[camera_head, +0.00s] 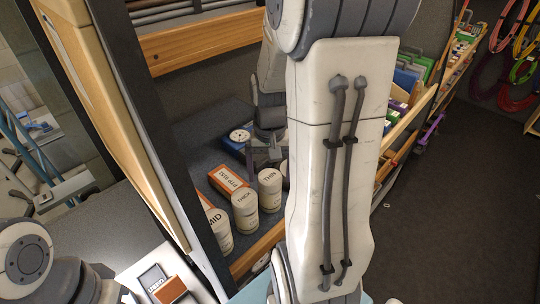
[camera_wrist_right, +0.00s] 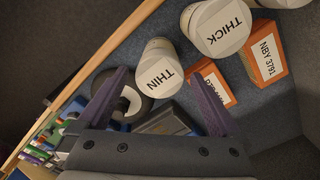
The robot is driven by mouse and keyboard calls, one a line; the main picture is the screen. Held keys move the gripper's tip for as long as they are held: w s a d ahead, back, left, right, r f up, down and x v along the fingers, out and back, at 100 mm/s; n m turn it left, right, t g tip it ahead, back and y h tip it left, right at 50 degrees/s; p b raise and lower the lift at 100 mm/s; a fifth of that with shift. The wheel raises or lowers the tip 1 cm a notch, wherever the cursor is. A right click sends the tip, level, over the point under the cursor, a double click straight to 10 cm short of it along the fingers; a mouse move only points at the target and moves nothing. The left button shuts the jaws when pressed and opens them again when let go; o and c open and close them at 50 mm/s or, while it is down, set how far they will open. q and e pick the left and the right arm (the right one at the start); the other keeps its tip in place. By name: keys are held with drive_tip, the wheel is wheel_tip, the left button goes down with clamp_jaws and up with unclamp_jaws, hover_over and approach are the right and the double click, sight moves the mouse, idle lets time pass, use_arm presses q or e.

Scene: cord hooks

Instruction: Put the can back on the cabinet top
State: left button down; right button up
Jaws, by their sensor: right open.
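Several white cans stand on a dark grey surface with a wooden front edge. They are labelled THIN (camera_head: 270,188), THICK (camera_head: 245,213) and MID (camera_head: 218,232). THIN (camera_wrist_right: 158,72) and THICK (camera_wrist_right: 218,27) also show in the right wrist view. My right gripper (camera_head: 265,152) is just behind the THIN can in the head view. In the right wrist view its open fingers (camera_wrist_right: 162,86) point toward the THIN can, one on each side of the view of it, holding nothing. I cannot tell which can is meant. My left gripper is out of view.
Orange boxes (camera_head: 228,181) stand beside the cans, and a blue box (camera_head: 237,138) lies behind. A round dark object (camera_wrist_right: 130,102) is near one finger. Shelves of coloured items (camera_head: 410,80) are at right. My right arm hides the middle. Dark floor (camera_head: 460,210) is clear.

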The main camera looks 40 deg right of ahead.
wheel_tip(320, 180, up, 8)
drive_tip(key=shift+f, duration=0.25)
idle(0.5)
